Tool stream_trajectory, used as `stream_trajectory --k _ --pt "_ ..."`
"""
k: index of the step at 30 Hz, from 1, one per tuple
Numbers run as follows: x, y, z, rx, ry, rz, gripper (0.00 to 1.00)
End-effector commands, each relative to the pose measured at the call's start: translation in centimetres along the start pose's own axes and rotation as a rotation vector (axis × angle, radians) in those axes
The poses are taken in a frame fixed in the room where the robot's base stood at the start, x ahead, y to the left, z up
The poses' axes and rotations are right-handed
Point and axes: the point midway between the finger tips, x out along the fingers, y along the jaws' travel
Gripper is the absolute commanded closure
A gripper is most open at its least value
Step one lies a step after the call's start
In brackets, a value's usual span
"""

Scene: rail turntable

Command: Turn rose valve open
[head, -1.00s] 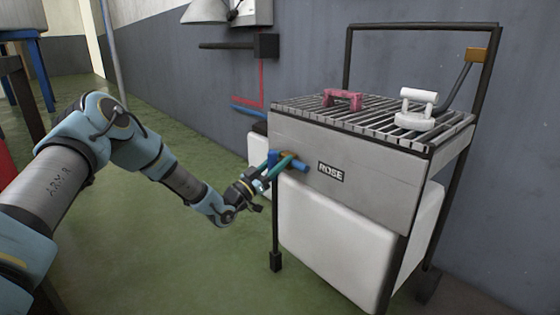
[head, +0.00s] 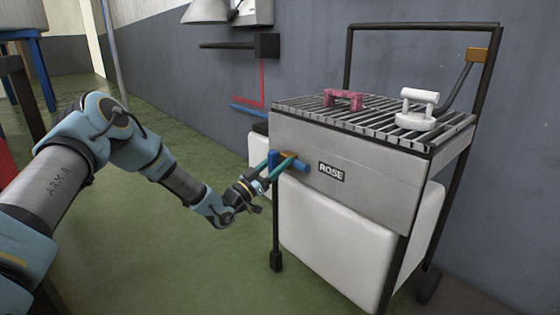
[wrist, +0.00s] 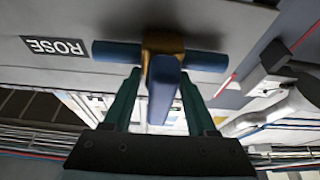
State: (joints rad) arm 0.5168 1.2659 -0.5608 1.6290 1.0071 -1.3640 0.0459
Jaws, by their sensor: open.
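The rose valve is on the front of a grey box, left of the ROSE label (head: 331,172). It has a blue crossbar (wrist: 115,52), a brass-coloured hub (wrist: 163,42) and a blue lever (wrist: 163,85) standing out toward the wrist camera. In the head view the valve's blue end (head: 302,167) shows beside the fingers. My gripper (wrist: 160,80) is open, with one teal finger on each side of the blue lever. Gaps show between lever and fingers lower down; contact near the tips cannot be told. In the head view my gripper (head: 273,168) reaches the valve from the left.
The grey box (head: 385,190) sits in a black-framed cart over a white tank (head: 335,245). A red handle (head: 343,99) and a white handled piece (head: 416,108) lie on its slatted top. A wall is behind; green floor (head: 170,270) is open in front.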

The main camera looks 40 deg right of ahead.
Motion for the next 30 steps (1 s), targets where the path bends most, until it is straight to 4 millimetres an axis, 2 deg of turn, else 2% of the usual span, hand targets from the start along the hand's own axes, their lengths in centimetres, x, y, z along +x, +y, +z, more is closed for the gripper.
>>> stream_trajectory --k 9,15,21,30 --pt "-5.8 -0.1 0.0 -0.002 -0.004 -0.003 0.43" --pt "-9.0 -0.1 0.0 -0.001 -0.002 -0.003 0.43" --pt "-10.3 0.0 0.0 -0.001 -0.001 -0.001 0.43" --pt "-10.3 0.0 0.0 0.0 -0.001 -0.001 0.43"
